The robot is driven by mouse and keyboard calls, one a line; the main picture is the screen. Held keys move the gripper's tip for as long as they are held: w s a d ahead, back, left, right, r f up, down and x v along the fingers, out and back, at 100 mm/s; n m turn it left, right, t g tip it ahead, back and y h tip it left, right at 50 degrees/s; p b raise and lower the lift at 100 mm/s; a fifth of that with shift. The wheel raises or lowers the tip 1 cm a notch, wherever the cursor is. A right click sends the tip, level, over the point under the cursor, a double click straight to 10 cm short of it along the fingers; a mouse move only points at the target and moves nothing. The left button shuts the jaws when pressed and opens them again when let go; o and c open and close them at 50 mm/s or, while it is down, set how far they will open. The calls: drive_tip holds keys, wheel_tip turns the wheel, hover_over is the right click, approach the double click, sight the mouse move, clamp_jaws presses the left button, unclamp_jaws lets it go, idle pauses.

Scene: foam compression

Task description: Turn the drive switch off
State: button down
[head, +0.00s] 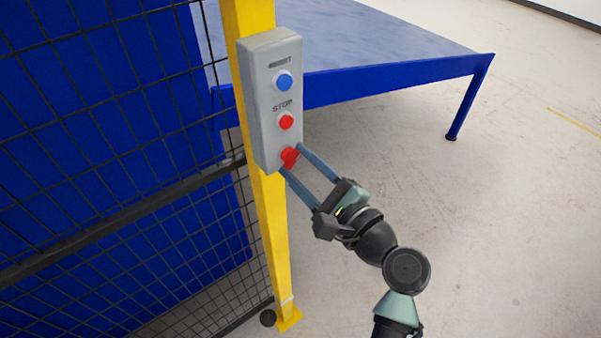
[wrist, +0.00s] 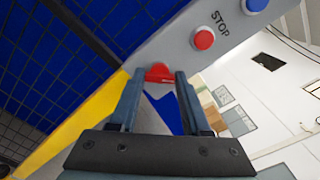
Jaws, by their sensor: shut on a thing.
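The drive switch (head: 290,157) is a red rotary knob at the bottom of a grey control box (head: 264,130). In the wrist view the red knob (wrist: 159,73) shows between the far ends of my two fingers. My gripper (head: 292,159) reaches up to the box from the lower right, with one finger on each side of the knob, and is shut on it. The gripper also shows in the wrist view (wrist: 157,78). The knob's pointer direction and any label by it cannot be made out.
Above the knob are a red STOP button (head: 286,122) and a blue RESET button (head: 284,82). The box is on a yellow post (head: 271,225) beside black mesh fencing (head: 120,130). A blue table (head: 400,75) stands behind. The floor at right is clear.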

drive_tip(key=n+b, duration=0.1)
drive_tip(key=n, duration=0.1)
drive_tip(key=n+b, duration=0.1)
drive_tip(key=b, duration=0.1)
drive_tip(key=n+b, duration=0.1)
drive_tip(key=n, duration=0.1)
drive_tip(key=shift+f+n+b, duration=0.3)
drive_tip(key=shift+f, duration=0.05)
drive_tip(key=shift+r+n+b, duration=0.1)
drive_tip(key=shift+n+b, duration=1.3)
drive_tip(key=shift+n, duration=0.2)
drive_tip(key=shift+c, duration=1.8)
unclamp_jaws()
drive_tip(key=shift+r, duration=0.1)
drive_tip(key=shift+s, duration=0.1)
drive_tip(key=b+v, duration=0.3)
drive_tip(key=v, duration=1)
